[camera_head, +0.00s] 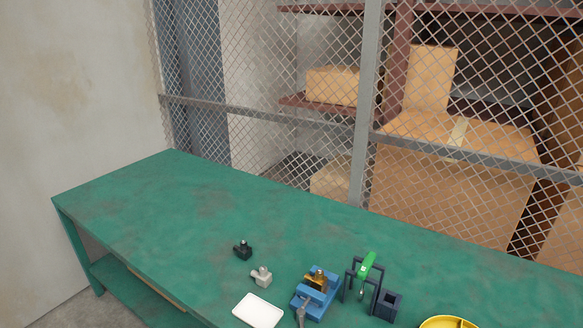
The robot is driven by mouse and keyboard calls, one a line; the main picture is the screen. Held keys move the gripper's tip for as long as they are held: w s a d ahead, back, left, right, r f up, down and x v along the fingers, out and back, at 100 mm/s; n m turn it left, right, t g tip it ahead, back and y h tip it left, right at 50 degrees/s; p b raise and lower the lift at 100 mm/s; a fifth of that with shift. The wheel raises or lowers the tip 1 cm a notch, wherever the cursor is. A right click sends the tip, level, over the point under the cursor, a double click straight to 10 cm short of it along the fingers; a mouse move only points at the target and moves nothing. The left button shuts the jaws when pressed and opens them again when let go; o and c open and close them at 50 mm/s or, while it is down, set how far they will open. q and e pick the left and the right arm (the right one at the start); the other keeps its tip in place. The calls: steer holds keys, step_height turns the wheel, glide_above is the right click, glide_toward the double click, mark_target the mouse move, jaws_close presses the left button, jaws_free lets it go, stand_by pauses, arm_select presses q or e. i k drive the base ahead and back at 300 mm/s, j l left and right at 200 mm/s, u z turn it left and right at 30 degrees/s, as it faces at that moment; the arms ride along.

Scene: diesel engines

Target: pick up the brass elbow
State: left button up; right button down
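A small brass-coloured piece (316,279), which looks like the brass elbow, sits at the top of a blue vise-like fixture (312,301) on the green table (190,215). It is small in the view, so its exact shape and how it is held are hard to tell. Neither of my grippers shows in the head view.
A black fitting (243,250) and a pale grey fitting (261,277) stand left of the fixture. A white tray (258,311), a dark frame with a green piece (366,266), a dark open box (386,306) and a yellow dish (448,322) are nearby. The table's left is clear.

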mark_target(318, 282)
steer(key=k+l+z, duration=0.25)
steer(key=l, duration=0.45)
steer(key=l+z, duration=0.25)
steer(key=l, duration=0.45)
